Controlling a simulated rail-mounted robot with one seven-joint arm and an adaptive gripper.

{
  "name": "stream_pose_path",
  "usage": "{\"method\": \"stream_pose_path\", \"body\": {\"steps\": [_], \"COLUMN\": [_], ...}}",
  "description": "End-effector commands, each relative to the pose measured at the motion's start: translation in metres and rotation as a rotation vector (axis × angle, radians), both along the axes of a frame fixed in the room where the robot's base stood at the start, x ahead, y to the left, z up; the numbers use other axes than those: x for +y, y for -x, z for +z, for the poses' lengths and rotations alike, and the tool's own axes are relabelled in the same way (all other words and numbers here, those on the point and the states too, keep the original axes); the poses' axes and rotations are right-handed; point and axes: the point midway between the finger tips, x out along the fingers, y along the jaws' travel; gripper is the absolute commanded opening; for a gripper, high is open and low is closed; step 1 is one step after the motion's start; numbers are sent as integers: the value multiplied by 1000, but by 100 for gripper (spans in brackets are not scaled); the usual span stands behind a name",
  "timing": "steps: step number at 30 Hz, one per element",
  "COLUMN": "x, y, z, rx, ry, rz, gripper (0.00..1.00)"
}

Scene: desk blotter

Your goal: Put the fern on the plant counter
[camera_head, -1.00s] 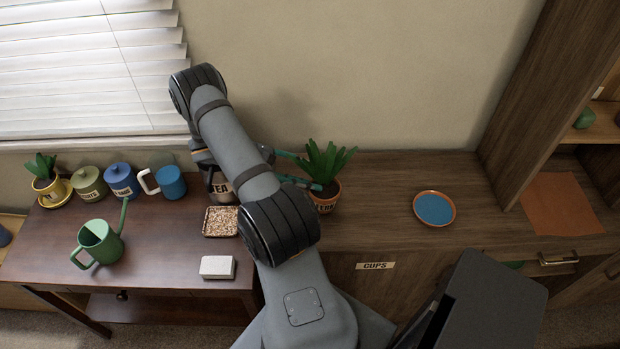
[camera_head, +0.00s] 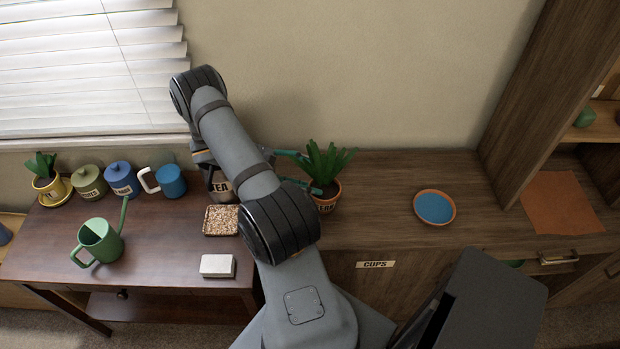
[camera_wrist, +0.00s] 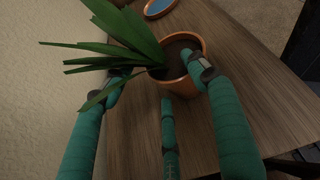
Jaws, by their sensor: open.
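The fern (camera_head: 325,163) is a green spiky plant in a terracotta pot with a dark label. It stands upright at the left end of the wooden counter (camera_head: 385,215), whose front bears a CUPS label. My gripper (camera_head: 313,174) comes in from the left with its teal fingers open on either side of the plant. In the wrist view the fern (camera_wrist: 118,48) leans its leaves over the left finger. There the right fingertip of my gripper (camera_wrist: 160,80) overlaps the pot's rim; I cannot tell whether it touches. No label reading plant counter shows.
A terracotta saucer with a blue inside (camera_head: 434,207) lies right of the fern. The dark desk (camera_head: 160,243) at left holds a watering can (camera_head: 100,241), canisters, a blue mug (camera_head: 170,181), a seed tray (camera_head: 221,220) and a white block (camera_head: 217,266). The counter between fern and saucer is clear.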

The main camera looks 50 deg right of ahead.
Motion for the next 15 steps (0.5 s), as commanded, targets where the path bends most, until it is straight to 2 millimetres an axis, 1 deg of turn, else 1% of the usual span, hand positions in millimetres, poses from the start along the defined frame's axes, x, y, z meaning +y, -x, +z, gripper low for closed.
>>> {"method": "stream_pose_path", "body": {"steps": [4,7,11,15], "x": [0,5,18,35], "y": [0,-8,-26,-48], "z": [4,5,14,27], "rx": [0,-2,-5,-5], "ry": [1,2,3,3], "rz": [-1,1,2,0], "gripper": [59,59,59,59]}}
